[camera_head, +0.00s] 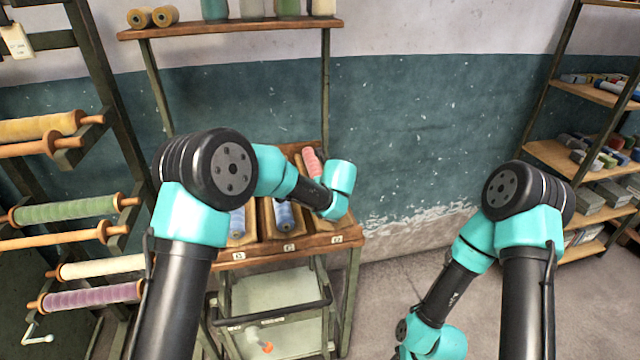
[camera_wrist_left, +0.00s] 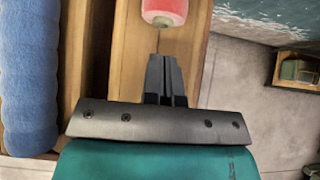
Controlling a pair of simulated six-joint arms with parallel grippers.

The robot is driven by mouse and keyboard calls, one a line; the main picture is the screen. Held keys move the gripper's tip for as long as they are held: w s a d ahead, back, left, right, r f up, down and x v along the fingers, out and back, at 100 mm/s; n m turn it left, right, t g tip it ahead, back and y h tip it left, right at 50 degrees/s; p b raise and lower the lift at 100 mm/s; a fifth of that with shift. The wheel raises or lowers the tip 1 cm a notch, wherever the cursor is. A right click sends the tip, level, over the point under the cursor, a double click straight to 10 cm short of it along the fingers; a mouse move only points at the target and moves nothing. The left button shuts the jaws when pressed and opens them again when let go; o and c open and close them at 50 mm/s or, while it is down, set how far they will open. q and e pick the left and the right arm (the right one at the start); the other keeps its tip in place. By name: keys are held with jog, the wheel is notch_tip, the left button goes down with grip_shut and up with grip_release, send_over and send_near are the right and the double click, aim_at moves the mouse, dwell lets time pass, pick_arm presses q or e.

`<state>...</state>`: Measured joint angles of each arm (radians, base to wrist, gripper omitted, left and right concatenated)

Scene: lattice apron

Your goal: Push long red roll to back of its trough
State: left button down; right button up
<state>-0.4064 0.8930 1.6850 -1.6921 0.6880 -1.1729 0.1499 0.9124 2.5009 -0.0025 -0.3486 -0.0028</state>
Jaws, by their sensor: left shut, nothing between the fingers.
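The red roll (camera_head: 312,163) lies in the right-hand trough of the sloped wooden rack, toward its upper end. My left arm hides the middle of that trough in the head view. In the left wrist view, the near end of the red roll (camera_wrist_left: 163,12) shows at the top edge; the rest is out of frame. My left gripper (camera_wrist_left: 160,60) is shut and empty, over the wooden trough floor (camera_wrist_left: 130,62). Its tips point at the roll's end, with a small gap between them in the picture. My right gripper is out of view.
Blue rolls (camera_head: 283,215) lie in the neighbouring troughs; one (camera_wrist_left: 28,75) is left of the gripper, beyond a wooden divider. A shelf (camera_head: 235,28) with spools hangs above. A cart (camera_head: 275,290) stands below the rack. A spool stand (camera_head: 75,210) is at left, shelving at right.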

pick_arm(q)
jog(key=v, duration=0.9)
jog(key=shift+r, duration=0.35)
jog(key=shift+s, duration=0.15)
